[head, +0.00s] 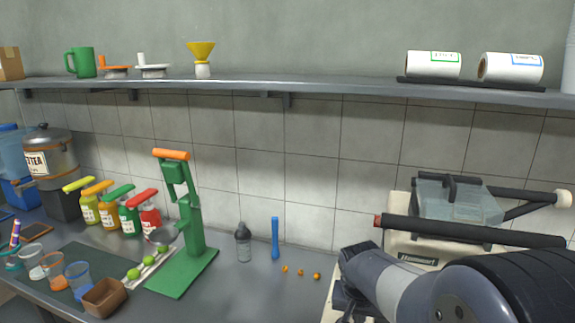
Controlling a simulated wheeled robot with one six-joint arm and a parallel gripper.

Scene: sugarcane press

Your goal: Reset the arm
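My arm reaches in from the lower right in the head view. My gripper (346,297) is at its dark end, low in the picture and in front of the cream machine. The fingers are small, dark and partly cut off by the bottom edge, so I cannot tell whether they are open or shut. No held object is visible at it. The cream press (397,245) has a clear cover (450,205) and stands behind my arm. A long dark bar (460,231) with a reddish end lies across its front, above my arm.
A green hand press (190,235) stands left of centre. A grey bottle (243,243), a blue stick (275,238) and small orange bits (300,272) sit between it and my gripper. Colored bottles (130,215) and cups (78,280) crowd the left. A shelf (340,92) runs above.

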